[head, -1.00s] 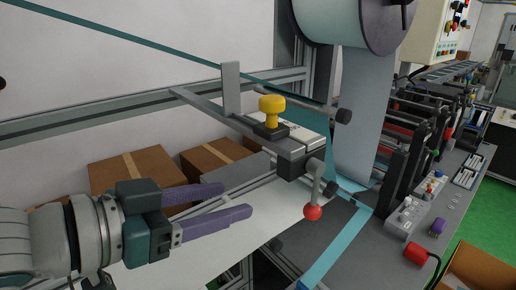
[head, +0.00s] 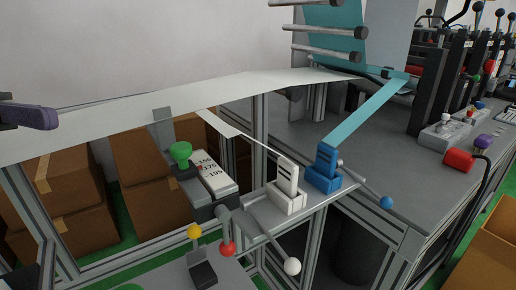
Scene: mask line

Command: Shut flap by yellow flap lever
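A lever with a yellow ball (head: 194,231) stands at the bottom middle of the head view, on a dark base (head: 203,273). The lever looks roughly upright. I cannot tell for sure which part is its flap or whether that is open or shut. My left gripper (head: 45,118) shows only as a purple finger at the far left edge, above the white web and well away from the yellow ball. Its opening cannot be judged. My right gripper is not in view.
A blue clamp (head: 325,172) and white clamp (head: 288,192) sit to the right. Cardboard boxes (head: 75,195) lie below.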

